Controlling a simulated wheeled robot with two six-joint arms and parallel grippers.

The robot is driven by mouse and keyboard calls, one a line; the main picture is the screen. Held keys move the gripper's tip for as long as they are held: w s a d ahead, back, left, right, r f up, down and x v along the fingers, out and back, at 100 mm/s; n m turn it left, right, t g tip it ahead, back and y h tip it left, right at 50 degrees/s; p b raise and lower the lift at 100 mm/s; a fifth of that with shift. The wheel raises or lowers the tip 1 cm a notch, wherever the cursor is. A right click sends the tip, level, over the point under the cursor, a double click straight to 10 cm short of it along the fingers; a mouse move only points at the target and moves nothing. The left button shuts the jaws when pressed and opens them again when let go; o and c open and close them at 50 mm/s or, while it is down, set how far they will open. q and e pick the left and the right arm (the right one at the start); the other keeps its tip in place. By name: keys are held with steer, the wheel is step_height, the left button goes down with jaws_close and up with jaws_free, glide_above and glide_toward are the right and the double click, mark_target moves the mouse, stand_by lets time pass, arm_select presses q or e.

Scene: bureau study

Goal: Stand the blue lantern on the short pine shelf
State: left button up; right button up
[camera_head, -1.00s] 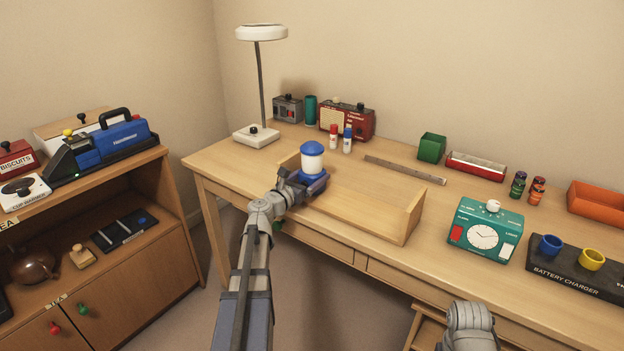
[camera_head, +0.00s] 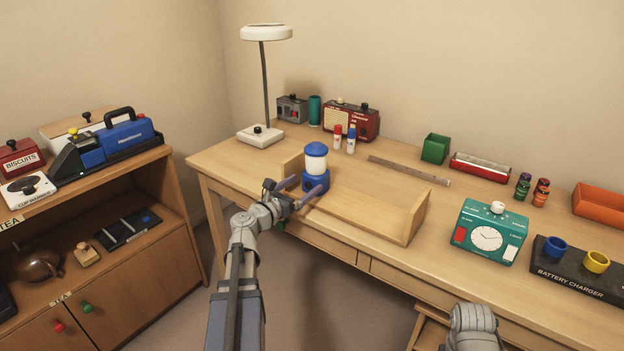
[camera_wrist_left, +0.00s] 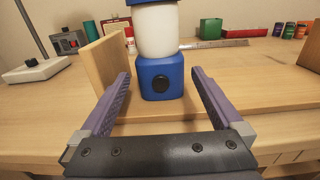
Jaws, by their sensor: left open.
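The blue lantern (camera_head: 316,182) has a blue cap, a white globe and a blue base. It stands upright on the left part of the short pine shelf (camera_head: 375,213), a low board with an upright end panel at each side. The lantern also shows in the left wrist view (camera_wrist_left: 161,77), with a dark knob on its base. My left gripper (camera_head: 300,190) is open at the shelf's front edge. Its purple fingers (camera_wrist_left: 160,82) point at the lantern's base, one on each side, with gaps visible. My right arm shows at the bottom of the head view; its fingertips are not visible.
Behind the shelf are a white desk lamp (camera_head: 260,136), two small bottles (camera_head: 344,139), a red radio (camera_head: 352,122) and a metal ruler (camera_head: 408,171). A teal clock (camera_head: 489,232) stands to the right. A low cabinet (camera_head: 130,285) is at left.

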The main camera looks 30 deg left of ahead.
arm_select(q)
steer(key=s, duration=0.5)
steer(key=shift+s+a, duration=0.1)
steer(key=shift+a, duration=0.1)
steer(key=shift+c, duration=0.4)
stand_by(1.7)
